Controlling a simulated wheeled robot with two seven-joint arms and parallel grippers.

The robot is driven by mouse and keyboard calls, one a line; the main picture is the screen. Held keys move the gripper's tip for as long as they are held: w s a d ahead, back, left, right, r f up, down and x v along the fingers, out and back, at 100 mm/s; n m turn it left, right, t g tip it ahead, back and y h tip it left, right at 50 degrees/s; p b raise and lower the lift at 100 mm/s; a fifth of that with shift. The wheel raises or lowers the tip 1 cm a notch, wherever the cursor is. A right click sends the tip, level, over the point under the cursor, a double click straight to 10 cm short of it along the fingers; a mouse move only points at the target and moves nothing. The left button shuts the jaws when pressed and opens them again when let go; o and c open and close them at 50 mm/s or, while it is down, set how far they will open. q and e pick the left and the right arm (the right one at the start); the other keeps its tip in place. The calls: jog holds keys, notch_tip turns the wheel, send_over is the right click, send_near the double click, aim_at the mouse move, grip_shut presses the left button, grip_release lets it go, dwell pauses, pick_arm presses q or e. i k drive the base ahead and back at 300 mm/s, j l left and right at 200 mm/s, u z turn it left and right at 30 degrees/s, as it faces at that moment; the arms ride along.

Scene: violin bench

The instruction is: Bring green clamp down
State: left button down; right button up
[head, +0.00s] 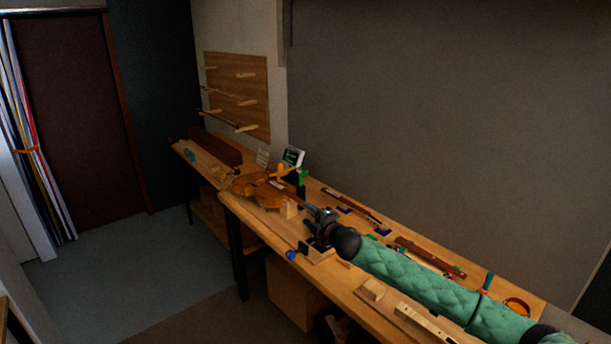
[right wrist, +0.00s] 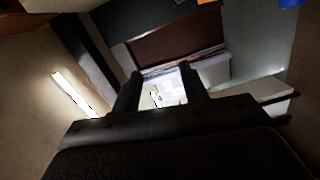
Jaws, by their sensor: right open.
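A small green piece (head: 303,176), which looks like part of a clamp, stands upright at the back of the bench beside the violin (head: 259,188). Its lower part looks dark, and its full shape is too small to tell. My right gripper (head: 317,213) is over the bench, in front of and slightly right of the green piece and apart from it. In the right wrist view my right gripper (right wrist: 159,74) has its two dark fingers spread with nothing held between them. My left gripper is not in view.
The workbench (head: 343,278) holds tools and wood pieces on the right. A yellow-orange piece (head: 282,170) and a small screen (head: 293,157) stand close to the green piece. A blue-handled item (head: 291,254) juts from the front edge. A peg board (head: 237,95) hangs behind.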

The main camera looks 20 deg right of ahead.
aim_at(300, 174)
jog(key=i+l, duration=0.5)
jog(key=i, duration=0.15)
jog(key=i+l, duration=0.5)
jog(key=i, duration=0.2)
